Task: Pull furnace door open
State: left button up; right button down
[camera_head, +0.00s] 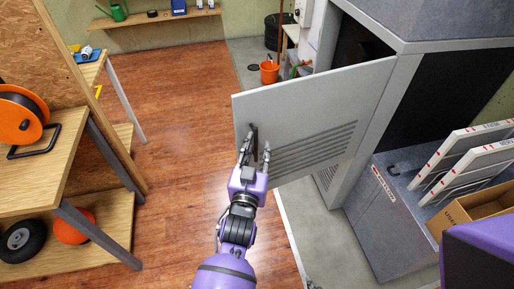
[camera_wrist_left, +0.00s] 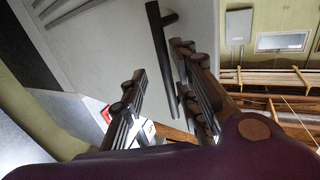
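The furnace door (camera_head: 310,105) is a light grey panel with louvre slots. It stands swung out from the grey furnace cabinet (camera_head: 400,75), and a dark opening shows behind its top edge. Its handle (camera_head: 253,136) is a dark upright bar near the door's free left edge. My left gripper (camera_head: 257,146) is at the handle with its fingers apart. In the left wrist view the handle (camera_wrist_left: 160,45) runs down between the spread fingers (camera_wrist_left: 163,90), nearer the right one; contact is unclear. My right gripper is out of view.
A wooden shelf unit (camera_head: 50,165) with an orange cable reel (camera_head: 22,118) stands at the left. A grey box with filters (camera_head: 465,150) and a cardboard box (camera_head: 475,208) stand at the right. An orange bucket (camera_head: 269,72) is behind the door. The wooden floor (camera_head: 185,130) between is clear.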

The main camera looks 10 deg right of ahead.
pick_arm(q)
jog(key=v, duration=1.1)
jog(key=shift+s+a, duration=0.25)
jog(key=s+a+f+n+g+y+p, duration=0.1)
jog(key=s+a+f+g+y, duration=0.15)
jog(key=a+f, duration=0.4)
jog(key=s+a+f+n+g+y, duration=0.2)
jog(key=s+a+f, duration=0.1)
jog(key=a+f, duration=0.35)
jog(key=s+a+f+g+y, duration=0.1)
jog(key=s+a+f, duration=0.3)
jog(key=s+a, duration=0.3)
jog(key=s+a+f+n+g+y+p, duration=0.1)
jog(key=s+a+f, duration=0.4)
jog(key=s, duration=0.5)
jog(key=shift+a+g+p, duration=0.3)
jog(key=shift+a+g, duration=0.35)
jog(key=shift+a, duration=0.4)
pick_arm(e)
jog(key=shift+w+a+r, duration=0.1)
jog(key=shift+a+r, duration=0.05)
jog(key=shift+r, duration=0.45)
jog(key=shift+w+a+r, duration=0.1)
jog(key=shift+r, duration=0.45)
